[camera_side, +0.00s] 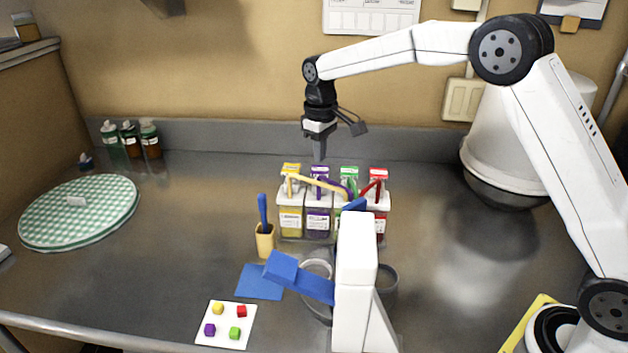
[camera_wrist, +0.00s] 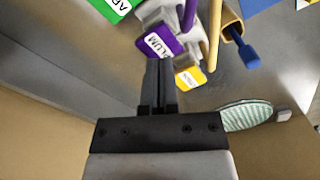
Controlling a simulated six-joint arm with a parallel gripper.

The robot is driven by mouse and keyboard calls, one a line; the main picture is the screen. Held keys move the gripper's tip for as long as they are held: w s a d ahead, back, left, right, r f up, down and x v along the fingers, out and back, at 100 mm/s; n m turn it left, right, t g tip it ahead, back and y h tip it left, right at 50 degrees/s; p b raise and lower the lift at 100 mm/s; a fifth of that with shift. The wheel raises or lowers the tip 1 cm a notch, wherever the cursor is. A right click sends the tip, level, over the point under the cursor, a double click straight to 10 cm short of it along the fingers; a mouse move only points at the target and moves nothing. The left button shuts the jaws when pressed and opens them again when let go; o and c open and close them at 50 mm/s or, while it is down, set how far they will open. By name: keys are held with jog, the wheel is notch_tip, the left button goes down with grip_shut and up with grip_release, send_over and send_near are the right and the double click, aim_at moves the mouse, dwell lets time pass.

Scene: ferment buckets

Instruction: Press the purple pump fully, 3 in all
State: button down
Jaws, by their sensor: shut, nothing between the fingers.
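The purple pump (camera_side: 319,172) is second from the left in a row of coloured pumps on bottles. Its head stands about level with the other heads. In the wrist view the purple head (camera_wrist: 162,42) carries a label reading "LUM", its start cut off or hidden. My gripper (camera_side: 319,157) points down, fingers together and empty, right above the purple head. In the wrist view my fingertips (camera_wrist: 159,63) overlap the edge of that head. I cannot tell whether they touch it.
A yellow pump (camera_side: 291,170) is at the left, green (camera_side: 349,172) and red (camera_side: 378,174) pumps at the right. A white-and-blue stand (camera_side: 357,260) is in front. A cup with a blue tool (camera_side: 264,238) is left of the bottles.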

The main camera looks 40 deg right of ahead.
aim_at(320, 169)
jog(key=shift+f, duration=1.9)
dwell(0.8)
jog(key=shift+r, duration=1.95)
jog(key=shift+f, duration=2.2)
jog(key=shift+r, duration=2.2)
